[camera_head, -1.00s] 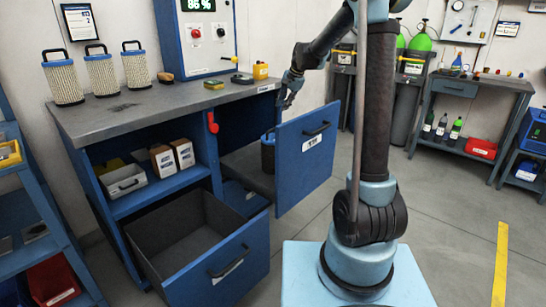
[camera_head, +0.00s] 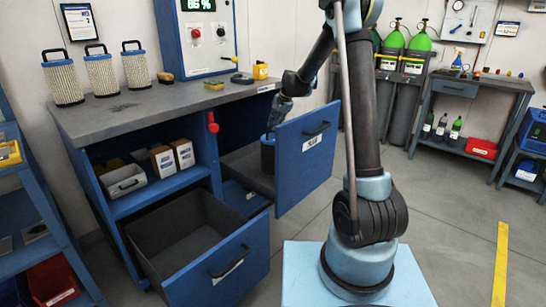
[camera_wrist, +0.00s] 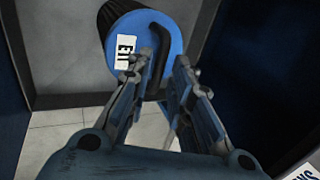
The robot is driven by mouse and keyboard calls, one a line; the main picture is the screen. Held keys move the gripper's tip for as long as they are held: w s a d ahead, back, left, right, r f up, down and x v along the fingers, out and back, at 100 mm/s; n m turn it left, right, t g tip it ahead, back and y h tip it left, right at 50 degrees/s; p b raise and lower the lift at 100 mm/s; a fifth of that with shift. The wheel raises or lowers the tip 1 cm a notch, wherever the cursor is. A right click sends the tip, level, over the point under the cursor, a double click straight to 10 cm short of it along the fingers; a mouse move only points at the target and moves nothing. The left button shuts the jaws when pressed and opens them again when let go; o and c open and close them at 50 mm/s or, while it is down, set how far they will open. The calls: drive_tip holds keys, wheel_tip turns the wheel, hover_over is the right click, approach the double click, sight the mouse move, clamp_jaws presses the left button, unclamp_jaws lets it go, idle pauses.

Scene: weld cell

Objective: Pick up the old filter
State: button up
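A dark filter with a blue cap (camera_head: 268,157) stands upright inside the open right-hand bay of the blue bench, partly hidden by the blue front panel (camera_head: 303,165). In the wrist view its blue cap (camera_wrist: 175,33) carries a white label and a black handle (camera_wrist: 158,62). My gripper (camera_wrist: 164,58) is open, pointing at the cap, with the handle between or just beyond its fingertips; I cannot tell whether they touch it. In the head view my gripper (camera_head: 274,122) is just above the filter, its fingertips partly hidden.
Three pale pleated filters (camera_head: 103,74) stand on the bench top (camera_head: 140,112). An empty lower drawer (camera_head: 230,267) is pulled out at the front. The blue front panel stands close to the right of my gripper. A yellow floor stripe (camera_head: 501,265) lies at the right.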

drive_tip(key=shift+x, duration=2.65)
drive_tip(key=shift+w+d, duration=0.2)
clamp_jaws()
